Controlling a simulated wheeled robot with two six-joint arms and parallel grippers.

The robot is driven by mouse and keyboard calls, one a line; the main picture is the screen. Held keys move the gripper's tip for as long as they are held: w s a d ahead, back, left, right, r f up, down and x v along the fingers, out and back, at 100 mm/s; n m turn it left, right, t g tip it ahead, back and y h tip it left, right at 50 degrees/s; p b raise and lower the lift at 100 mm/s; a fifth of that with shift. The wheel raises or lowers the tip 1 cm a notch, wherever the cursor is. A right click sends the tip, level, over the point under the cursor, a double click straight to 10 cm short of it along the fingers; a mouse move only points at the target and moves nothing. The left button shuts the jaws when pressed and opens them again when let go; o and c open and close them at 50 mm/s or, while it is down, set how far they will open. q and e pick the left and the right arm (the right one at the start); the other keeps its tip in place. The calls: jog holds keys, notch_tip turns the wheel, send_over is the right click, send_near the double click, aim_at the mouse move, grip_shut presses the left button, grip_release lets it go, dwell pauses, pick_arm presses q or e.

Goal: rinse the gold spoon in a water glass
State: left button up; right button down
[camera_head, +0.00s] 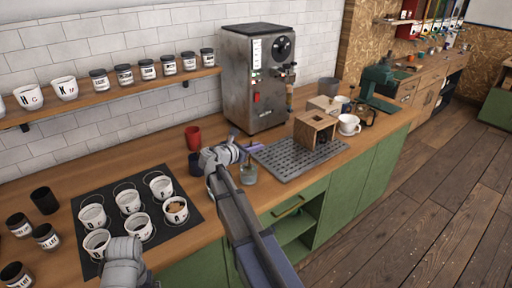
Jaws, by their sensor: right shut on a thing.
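My right gripper (246,149) is over the counter, just above a small clear water glass (249,174). It is shut on a thin thing, which I take to be the gold spoon; it is too small and too covered by the gripper to make out clearly. I cannot tell whether its tip is inside the glass. The glass stands upright at the left edge of the grey drip grid. My left arm's grey end shows at the bottom left, in front of the cups; its fingertips are not visible.
A black mat (87,187) holds several white lettered cups, one with brown contents. A red cup (193,138) and a dark blue cup (195,164) stand just left of my right gripper. Behind are a grey machine (257,85) and a metal drip grid (290,160) with a wooden box (314,129).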

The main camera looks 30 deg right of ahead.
jog(key=shift+f, duration=0.1)
jog(key=shift+f+b, duration=0.3)
jog(key=shift+b, duration=0.1)
jog(key=shift+r, duration=0.1)
dwell(0.3)
notch_tip(320, 180, up, 8)
jog(key=p, duration=0.8)
jog(key=shift+r+p, duration=0.25)
jog(key=shift+p, duration=0.1)
dwell(0.5)
notch_tip(320, 180, up, 4)
jog(key=p, duration=0.4)
dwell(0.5)
